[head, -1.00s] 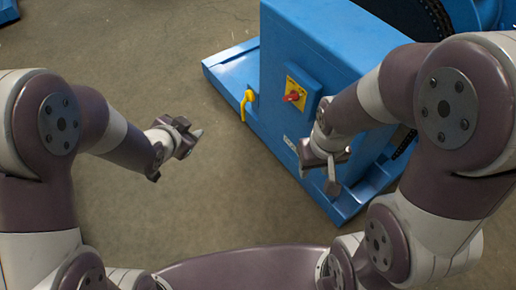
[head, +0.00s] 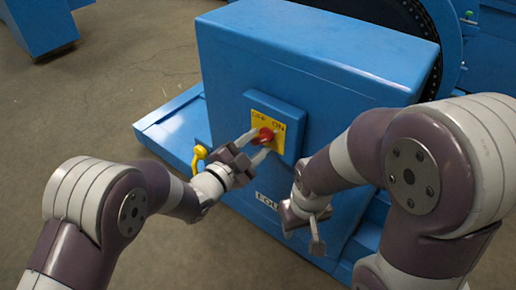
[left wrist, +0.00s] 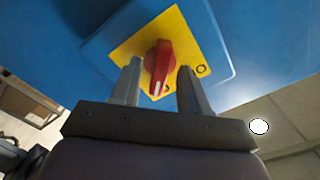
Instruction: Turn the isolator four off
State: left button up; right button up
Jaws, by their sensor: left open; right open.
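The isolator is a red rotary knob (head: 264,135) on a yellow plate (head: 277,116) marked OFF and ON, set in a blue box on the blue machine housing (head: 310,70). My left gripper (head: 257,147) is open at the knob. In the left wrist view the red knob (left wrist: 158,66) shows between and just beyond the two open fingers (left wrist: 156,82); I cannot tell whether they touch it. The knob's white mark points down in that view, and the lettering is partly hidden. My right gripper (head: 312,222) is open and empty, low in front of the housing.
A yellow handle (head: 198,157) sticks out at the housing's left side, close to my left gripper. A blue base ledge (head: 165,125) runs along the left. A chain wheel (head: 425,30) stands behind. Bare floor (head: 120,75) lies to the left.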

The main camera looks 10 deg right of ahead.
pick_arm(q)
jog(key=shift+w+d, duration=0.45)
jog(key=shift+d, duration=0.1)
grip_shut()
jog(key=n+p, duration=0.2)
jog(key=n, duration=0.1)
jog(key=shift+r, duration=0.15)
jog(key=n+p, duration=0.3)
jog(key=n, duration=0.2)
jog(key=shift+n+p, duration=0.4)
jog(key=n+p, duration=0.2)
jog(key=n, duration=0.2)
jog(key=shift+s+p, duration=0.1)
jog(key=shift+p, duration=0.25)
jog(key=shift+f+n+p, duration=0.2)
jog(key=shift+n+p, duration=1)
jog(key=shift+n, duration=1.3)
